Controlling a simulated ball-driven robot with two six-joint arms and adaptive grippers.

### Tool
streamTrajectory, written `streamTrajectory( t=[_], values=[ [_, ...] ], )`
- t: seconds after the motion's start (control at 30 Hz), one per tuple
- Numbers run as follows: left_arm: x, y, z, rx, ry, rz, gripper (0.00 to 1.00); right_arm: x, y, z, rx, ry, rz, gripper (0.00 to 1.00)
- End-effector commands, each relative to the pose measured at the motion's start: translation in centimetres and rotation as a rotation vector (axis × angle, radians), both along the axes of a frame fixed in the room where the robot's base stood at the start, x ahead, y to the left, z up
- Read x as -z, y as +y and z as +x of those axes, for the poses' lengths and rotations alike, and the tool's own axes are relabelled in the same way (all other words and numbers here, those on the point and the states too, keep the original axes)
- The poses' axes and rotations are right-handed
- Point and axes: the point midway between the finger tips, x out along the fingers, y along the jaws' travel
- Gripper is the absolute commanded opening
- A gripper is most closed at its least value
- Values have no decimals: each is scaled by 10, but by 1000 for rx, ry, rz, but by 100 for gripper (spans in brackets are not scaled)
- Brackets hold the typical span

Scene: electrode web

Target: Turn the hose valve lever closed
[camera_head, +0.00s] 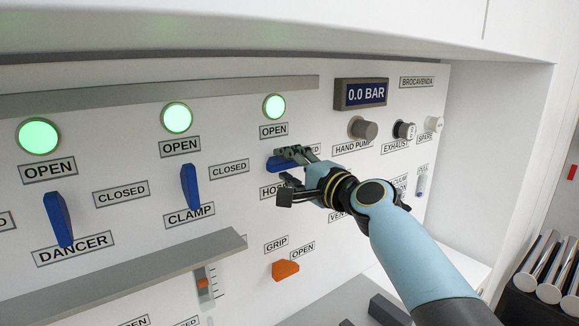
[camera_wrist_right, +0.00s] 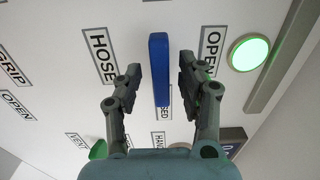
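The blue hose valve lever (camera_head: 278,163) lies roughly level on the white panel, partly hidden by my right gripper in the head view. In the right wrist view the lever (camera_wrist_right: 160,70) lies between the HOSE label (camera_wrist_right: 100,56) and the OPEN label (camera_wrist_right: 212,50), one end towards a partly covered CLOSED label (camera_wrist_right: 160,140). My right gripper (camera_head: 286,174) is open, with one finger above and one below the lever. My left gripper is not in view.
The lamp (camera_head: 274,107) above the hose lever glows green. The blue clamp lever (camera_head: 189,187) and dancer lever (camera_head: 58,219) stand upright to the left. An orange grip lever (camera_head: 286,269) sits below. A display (camera_head: 361,94) reads 0.0 BAR. A grey ledge (camera_head: 130,276) juts out lower left.

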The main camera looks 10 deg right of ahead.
Motion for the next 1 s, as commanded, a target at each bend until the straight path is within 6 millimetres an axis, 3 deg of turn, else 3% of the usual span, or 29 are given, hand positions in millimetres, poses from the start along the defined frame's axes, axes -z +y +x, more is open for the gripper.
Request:
streamTrajectory(
  t=[0.23, 0.5, 0.7, 1.0],
  values=[
    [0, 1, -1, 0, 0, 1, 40, 0, -7, -17, 1, 0, -1, 39],
    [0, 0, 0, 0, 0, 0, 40, 1, -30, -73, 0, 2, -4, 39],
    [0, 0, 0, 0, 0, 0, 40, 1, -42, -102, 0, 1, -1, 39],
    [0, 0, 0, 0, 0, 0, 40, 0, -46, -111, 0, -1, 0, 39]
  ],
)
